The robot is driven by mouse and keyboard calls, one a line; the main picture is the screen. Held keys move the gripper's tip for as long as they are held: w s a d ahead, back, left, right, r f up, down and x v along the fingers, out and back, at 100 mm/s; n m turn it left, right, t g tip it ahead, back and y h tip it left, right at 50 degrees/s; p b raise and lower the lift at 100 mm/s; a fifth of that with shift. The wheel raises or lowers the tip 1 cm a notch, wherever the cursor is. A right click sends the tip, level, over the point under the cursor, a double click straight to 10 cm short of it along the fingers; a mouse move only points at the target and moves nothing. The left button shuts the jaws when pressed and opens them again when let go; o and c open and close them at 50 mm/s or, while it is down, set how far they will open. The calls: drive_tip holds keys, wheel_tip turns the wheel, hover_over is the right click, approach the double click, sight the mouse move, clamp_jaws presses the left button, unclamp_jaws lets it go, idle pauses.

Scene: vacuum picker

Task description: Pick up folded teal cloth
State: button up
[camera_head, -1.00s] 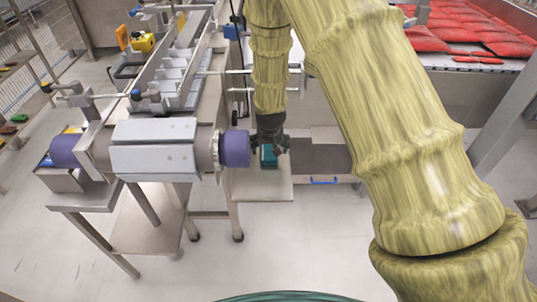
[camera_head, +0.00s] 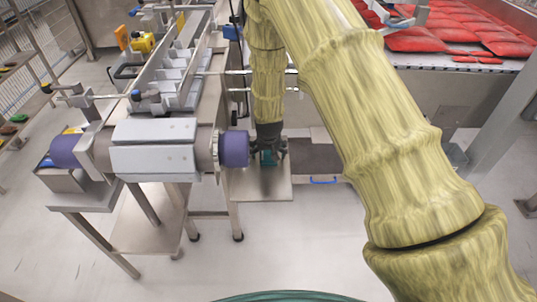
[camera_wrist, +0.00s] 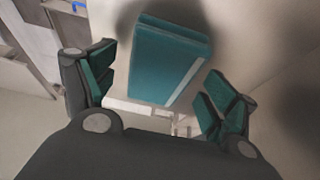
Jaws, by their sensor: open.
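The folded teal cloth (camera_wrist: 165,62) lies on a pale flat surface (camera_head: 262,188). In the wrist view it is a thick folded block with a light stripe near its right edge. In the head view the cloth is mostly hidden by my gripper (camera_head: 267,157), and only a small teal patch shows. My gripper also shows in the wrist view (camera_wrist: 158,92), with its teal-padded fingers spread wide to the left and right of the cloth. The fingers are apart from the cloth and hold nothing. The cloth lies ahead of and between the fingertips.
A metal roller unit with purple ends (camera_head: 234,149) stands close to the left of my gripper. A conveyor (camera_head: 185,75) runs behind it. A blue handle (camera_head: 323,181) is to the right of the pale surface. Red packs (camera_head: 460,35) lie at the back right. Open floor is in front.

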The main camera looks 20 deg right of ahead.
drive_tip(key=shift+f, duration=0.25)
idle(0.5)
drive_tip(key=c, duration=1)
